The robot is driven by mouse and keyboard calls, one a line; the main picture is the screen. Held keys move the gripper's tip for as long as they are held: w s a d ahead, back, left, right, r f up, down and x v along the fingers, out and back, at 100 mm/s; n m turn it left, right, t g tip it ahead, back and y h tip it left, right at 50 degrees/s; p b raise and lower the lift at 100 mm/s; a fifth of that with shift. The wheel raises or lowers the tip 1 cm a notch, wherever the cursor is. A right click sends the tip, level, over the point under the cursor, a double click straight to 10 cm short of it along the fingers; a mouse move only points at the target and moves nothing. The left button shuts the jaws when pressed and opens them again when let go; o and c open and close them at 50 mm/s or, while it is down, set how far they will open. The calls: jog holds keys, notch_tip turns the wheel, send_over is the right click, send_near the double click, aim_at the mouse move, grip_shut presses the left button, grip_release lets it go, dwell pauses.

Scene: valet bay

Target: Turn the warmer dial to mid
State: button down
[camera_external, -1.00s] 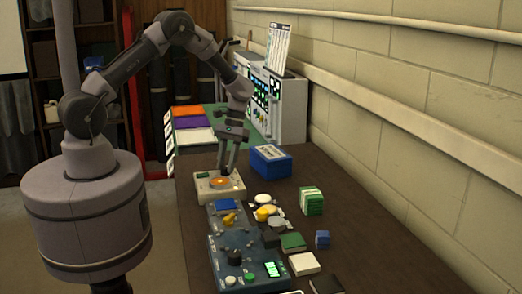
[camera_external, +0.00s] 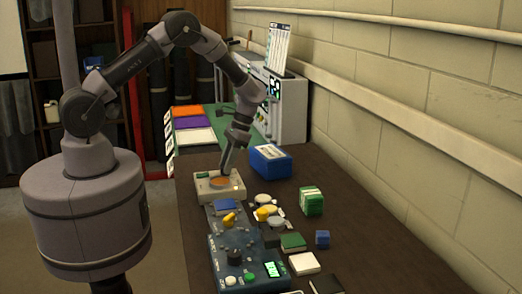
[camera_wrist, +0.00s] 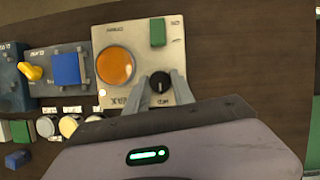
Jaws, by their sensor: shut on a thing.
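The warmer is a cream box (camera_external: 207,191) with a round orange plate on the bench; the wrist view shows its panel (camera_wrist: 130,40) from above. Its small black dial (camera_wrist: 160,82) sits near the panel's lower right corner and carries a pale mark pointing roughly down the picture. Small lettering beside the dial is too blurred to read surely. My gripper (camera_wrist: 160,80) has one finger on each side of the dial and is shut on it. In the external view my gripper (camera_external: 226,168) reaches down to the warmer's far part; the dial cannot be made out there.
The orange plate (camera_wrist: 115,66) and a green switch (camera_wrist: 157,32) are close to my fingers on the panel. A blue box (camera_external: 270,160) stands right of the warmer. Control units with a yellow knob (camera_external: 229,219) and a blue block (camera_wrist: 66,69) adjoin it.

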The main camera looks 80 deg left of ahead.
dwell(0.4)
jog(key=c, duration=1.1)
grip_release()
jog(key=shift+r, duration=0.1)
jog(key=p+v, duration=0.4)
jog(key=v, duration=1.3)
jog(key=shift+w+r, duration=0.1)
jog(key=shift+r, duration=0.05)
